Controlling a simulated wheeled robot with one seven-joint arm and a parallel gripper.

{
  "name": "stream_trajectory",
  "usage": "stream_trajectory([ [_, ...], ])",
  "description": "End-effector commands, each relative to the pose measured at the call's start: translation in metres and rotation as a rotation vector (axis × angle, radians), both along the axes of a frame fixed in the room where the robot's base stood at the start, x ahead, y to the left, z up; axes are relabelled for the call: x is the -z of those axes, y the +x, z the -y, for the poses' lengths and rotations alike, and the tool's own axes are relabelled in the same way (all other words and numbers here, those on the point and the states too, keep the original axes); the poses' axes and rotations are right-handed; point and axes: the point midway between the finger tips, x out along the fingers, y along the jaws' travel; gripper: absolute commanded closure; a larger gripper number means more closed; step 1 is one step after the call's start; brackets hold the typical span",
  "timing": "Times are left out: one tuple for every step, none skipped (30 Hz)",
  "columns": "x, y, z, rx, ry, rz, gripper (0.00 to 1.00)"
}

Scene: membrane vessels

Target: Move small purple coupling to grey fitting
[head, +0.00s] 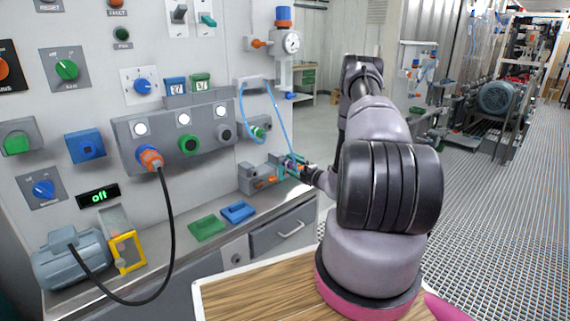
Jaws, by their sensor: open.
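My gripper (303,172) is at the far right end of the bench, small in the view and partly hidden by my own arm. It is open. A small purple piece (289,163), which looks like the coupling, is right at the gripper, among teal parts. I cannot tell whether the fingers touch it. Grey blocks (257,180) with orange parts stand on the bench just left of the gripper. I cannot tell for sure which part is the grey fitting.
Thin blue tubes (277,113) hang from the panel down toward the gripper. A green block (207,228) and a blue block (239,212) lie on the bench. A black cable (170,220) loops down to a grey motor (72,260) at left, beside a yellow frame (127,252).

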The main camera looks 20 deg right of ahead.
Motion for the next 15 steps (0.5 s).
stream_trajectory([
  [0.0002, 0.0033, -0.0020, -0.002, -0.001, 0.000, 0.24],
  [0.0001, 0.0048, -0.0026, -0.002, -0.001, 0.000, 0.24],
  [0.0001, 0.0065, -0.0031, -0.002, -0.001, 0.000, 0.24],
  [0.0000, 0.0075, -0.0034, -0.001, -0.001, 0.000, 0.24],
  [0.0000, 0.0083, -0.0035, -0.001, -0.001, 0.000, 0.24],
  [0.0000, 0.0089, -0.0036, 0.000, 0.000, 0.000, 0.24],
  [0.0000, 0.0092, -0.0036, 0.000, 0.000, 0.000, 0.24],
  [0.0000, 0.0093, -0.0036, 0.000, 0.000, 0.000, 0.24],
  [0.0000, 0.0094, -0.0036, 0.000, 0.000, 0.000, 0.24],
  [0.0000, 0.0093, -0.0036, 0.000, 0.000, 0.000, 0.24],
  [0.0001, 0.0093, -0.0036, 0.000, 0.000, 0.000, 0.24],
  [0.0001, 0.0092, -0.0036, 0.000, 0.000, 0.000, 0.24],
  [0.0001, 0.0091, -0.0035, 0.000, 0.000, 0.000, 0.24],
  [0.0001, 0.0091, -0.0035, 0.000, 0.000, 0.000, 0.24],
  [0.0001, 0.0091, -0.0035, 0.000, 0.000, 0.000, 0.24],
])
